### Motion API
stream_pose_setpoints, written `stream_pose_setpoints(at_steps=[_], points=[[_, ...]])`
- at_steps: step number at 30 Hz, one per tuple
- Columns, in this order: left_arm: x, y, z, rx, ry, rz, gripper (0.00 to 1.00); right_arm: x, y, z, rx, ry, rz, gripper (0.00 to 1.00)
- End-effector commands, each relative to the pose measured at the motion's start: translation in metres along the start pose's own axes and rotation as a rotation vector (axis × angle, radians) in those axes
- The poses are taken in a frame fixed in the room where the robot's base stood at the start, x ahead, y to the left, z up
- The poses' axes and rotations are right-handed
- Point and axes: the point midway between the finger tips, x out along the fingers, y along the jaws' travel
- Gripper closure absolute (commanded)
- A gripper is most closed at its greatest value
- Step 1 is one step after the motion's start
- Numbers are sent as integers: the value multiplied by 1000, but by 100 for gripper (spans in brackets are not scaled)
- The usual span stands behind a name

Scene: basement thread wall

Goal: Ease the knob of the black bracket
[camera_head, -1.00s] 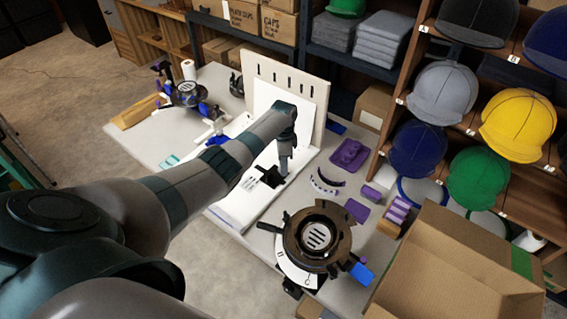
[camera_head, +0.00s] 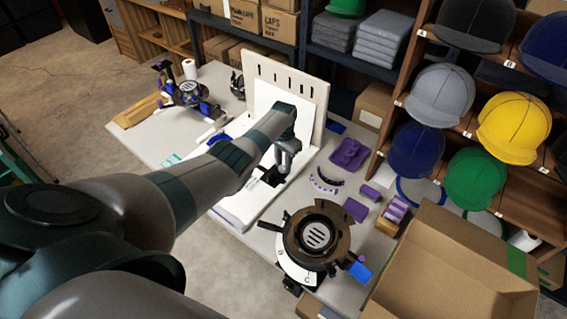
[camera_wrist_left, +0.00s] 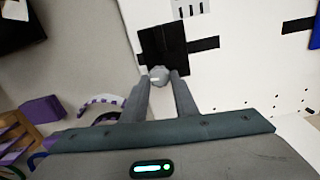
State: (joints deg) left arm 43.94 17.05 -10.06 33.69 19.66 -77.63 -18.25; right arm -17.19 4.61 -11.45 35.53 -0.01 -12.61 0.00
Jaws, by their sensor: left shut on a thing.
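The black bracket (camera_wrist_left: 178,46) lies on a white board, with black strips running out from it, in the left wrist view. Its light grey, round knob (camera_wrist_left: 158,75) sits at the bracket's near edge. My left gripper (camera_wrist_left: 160,80) is shut on the knob, one finger on each side of it. In the head view my left gripper (camera_head: 282,168) reaches down at the white board beside the upright slotted panel. There the bracket (camera_head: 271,178) shows only as a dark patch, and the knob is hidden. My right gripper is not in view.
The upright slotted panel (camera_head: 287,85) stands behind the gripper. A round dark press (camera_head: 317,236) stands at the near table edge. Purple parts (camera_head: 349,154) lie to the right. An open cardboard box (camera_head: 455,265) and a cap shelf (camera_head: 470,60) bound the right side.

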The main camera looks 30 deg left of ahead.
Motion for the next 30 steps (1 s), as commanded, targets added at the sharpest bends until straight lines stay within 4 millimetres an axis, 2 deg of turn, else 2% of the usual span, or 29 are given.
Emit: stream_pose_setpoints(at_steps=[13,14,15,30], points=[[0,0,0,-16,0,1,96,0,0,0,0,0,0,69],[0,0,0,-16,0,1,71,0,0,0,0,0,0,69],[0,0,0,-16,0,1,66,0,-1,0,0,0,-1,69],[-6,0,-1,-15,2,0,66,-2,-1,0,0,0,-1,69]])
